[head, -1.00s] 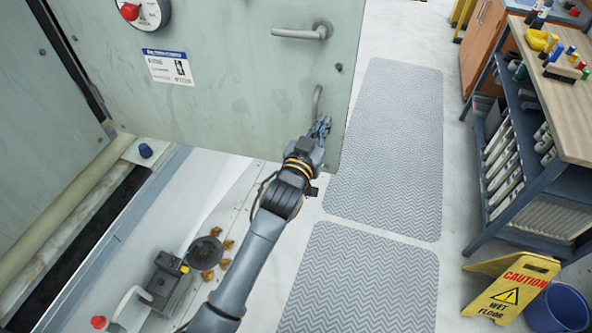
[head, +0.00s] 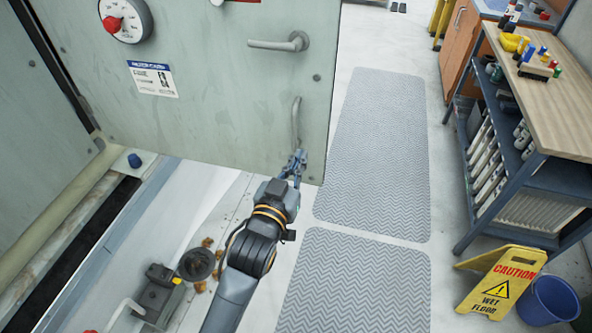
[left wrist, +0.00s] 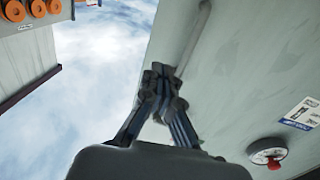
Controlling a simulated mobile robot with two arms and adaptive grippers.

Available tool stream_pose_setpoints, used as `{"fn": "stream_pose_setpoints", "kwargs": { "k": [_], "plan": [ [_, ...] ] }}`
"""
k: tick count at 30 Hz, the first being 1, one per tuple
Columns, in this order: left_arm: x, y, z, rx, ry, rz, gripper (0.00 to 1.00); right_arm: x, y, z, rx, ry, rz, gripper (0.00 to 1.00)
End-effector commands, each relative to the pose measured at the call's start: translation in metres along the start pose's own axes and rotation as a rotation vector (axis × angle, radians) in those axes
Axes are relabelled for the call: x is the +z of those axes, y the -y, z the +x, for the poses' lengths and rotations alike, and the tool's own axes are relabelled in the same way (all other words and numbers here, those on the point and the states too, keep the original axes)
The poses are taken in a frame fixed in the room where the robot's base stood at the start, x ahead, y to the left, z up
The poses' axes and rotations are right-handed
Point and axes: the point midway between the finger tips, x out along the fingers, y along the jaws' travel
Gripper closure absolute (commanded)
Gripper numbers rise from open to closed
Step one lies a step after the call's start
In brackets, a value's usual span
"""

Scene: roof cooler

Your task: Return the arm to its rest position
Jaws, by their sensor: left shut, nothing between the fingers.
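My left arm reaches up from the bottom of the head view. My left gripper (head: 296,162) is shut and empty, just below the vertical bar handle (head: 296,122) on the grey-green cabinet door (head: 225,100). In the left wrist view the gripper (left wrist: 163,80) has its fingers together, and the door face fills the right side. The bar handle (left wrist: 193,38) shows just beyond the fingertips; I cannot tell whether they touch it. My right gripper is not in view.
A lever handle (head: 280,43) and a dial with a red knob (head: 125,18) are on the door. Grey mats (head: 375,150) lie to the right. A workbench (head: 560,110), a yellow wet floor sign (head: 502,282) and a blue bucket (head: 548,300) stand at the right.

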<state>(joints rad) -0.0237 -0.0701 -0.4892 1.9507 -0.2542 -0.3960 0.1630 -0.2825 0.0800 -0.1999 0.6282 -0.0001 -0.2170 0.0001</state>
Motion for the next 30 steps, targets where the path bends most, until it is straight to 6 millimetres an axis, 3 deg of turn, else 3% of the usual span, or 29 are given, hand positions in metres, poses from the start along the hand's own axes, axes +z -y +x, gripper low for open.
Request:
{"fn": "stream_pose_setpoints", "kwargs": {
  "k": [4,11,14,17,23,26,30],
  "plan": [
    [0.001,-0.002,-0.014,0.000,0.001,0.002,1.00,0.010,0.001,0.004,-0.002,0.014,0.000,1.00],
    [0.002,-0.003,-0.019,-0.001,0.004,0.002,1.00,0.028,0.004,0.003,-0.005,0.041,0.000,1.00],
    [0.019,-0.001,-0.017,-0.002,0.035,0.004,1.00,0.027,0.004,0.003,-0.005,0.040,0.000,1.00],
    [0.064,0.002,-0.016,-0.004,0.116,0.009,1.00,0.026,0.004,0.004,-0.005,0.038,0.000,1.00],
    [0.210,0.017,-0.038,-0.015,0.377,0.014,1.00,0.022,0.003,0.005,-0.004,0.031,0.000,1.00],
    [0.282,0.026,-0.065,-0.024,0.510,0.009,1.00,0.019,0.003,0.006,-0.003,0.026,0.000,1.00],
    [0.375,0.038,-0.118,-0.039,0.692,-0.001,1.00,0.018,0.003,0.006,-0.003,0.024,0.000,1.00]
  ]
}}
